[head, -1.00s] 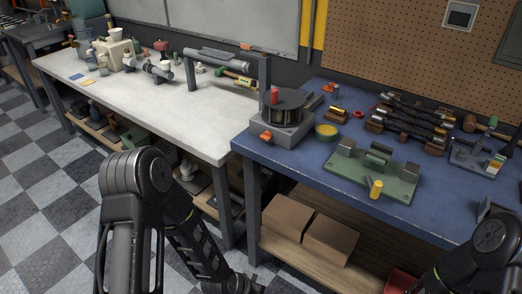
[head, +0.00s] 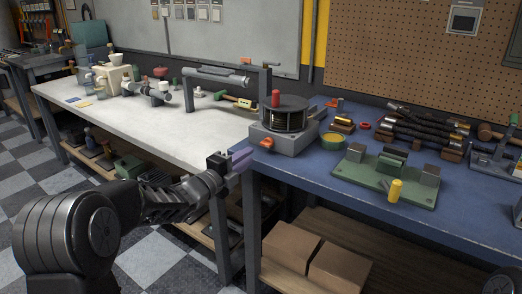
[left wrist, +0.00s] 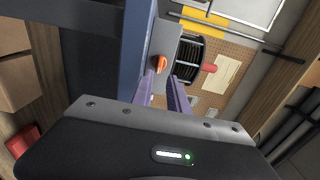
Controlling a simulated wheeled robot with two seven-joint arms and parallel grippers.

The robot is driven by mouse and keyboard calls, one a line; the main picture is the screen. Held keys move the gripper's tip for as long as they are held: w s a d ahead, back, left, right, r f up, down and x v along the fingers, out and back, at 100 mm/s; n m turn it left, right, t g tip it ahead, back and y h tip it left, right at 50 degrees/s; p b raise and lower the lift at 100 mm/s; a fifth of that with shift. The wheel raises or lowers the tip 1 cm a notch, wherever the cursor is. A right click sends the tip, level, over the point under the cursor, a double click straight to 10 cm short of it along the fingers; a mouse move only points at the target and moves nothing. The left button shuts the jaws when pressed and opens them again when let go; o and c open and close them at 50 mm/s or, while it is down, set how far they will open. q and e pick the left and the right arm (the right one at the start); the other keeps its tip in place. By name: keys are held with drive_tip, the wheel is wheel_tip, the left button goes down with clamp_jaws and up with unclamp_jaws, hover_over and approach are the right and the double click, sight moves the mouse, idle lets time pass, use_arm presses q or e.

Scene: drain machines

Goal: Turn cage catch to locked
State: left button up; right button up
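The drum machine (head: 290,112) stands on the near left corner of the blue bench, with a dark drum cage, a red knob on top and a grey base. The cage catch, a small orange knob (head: 267,142), is on the base's front left face. In the left wrist view the orange catch (left wrist: 159,64) shows beyond the fingertips. My left gripper (head: 242,157) is just left of and below the catch, apart from it. Its two purple fingers (left wrist: 161,88) are parted with nothing between them. My right gripper is out of the head view.
The blue bench edge (head: 350,207) lies close to my left gripper. A green fixture (head: 385,180) with a yellow knob and a yellow-rimmed bowl (head: 332,141) stand right of the machine. The white bench (head: 205,125) is at left. Cardboard boxes (head: 290,250) sit below.

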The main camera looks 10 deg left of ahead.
sight(264, 145)
use_arm(q)
drive_tip(key=x, duration=0.7)
drive_tip(key=shift+w+d, duration=0.1)
drive_tip(key=shift+w, duration=0.25)
clamp_jaws()
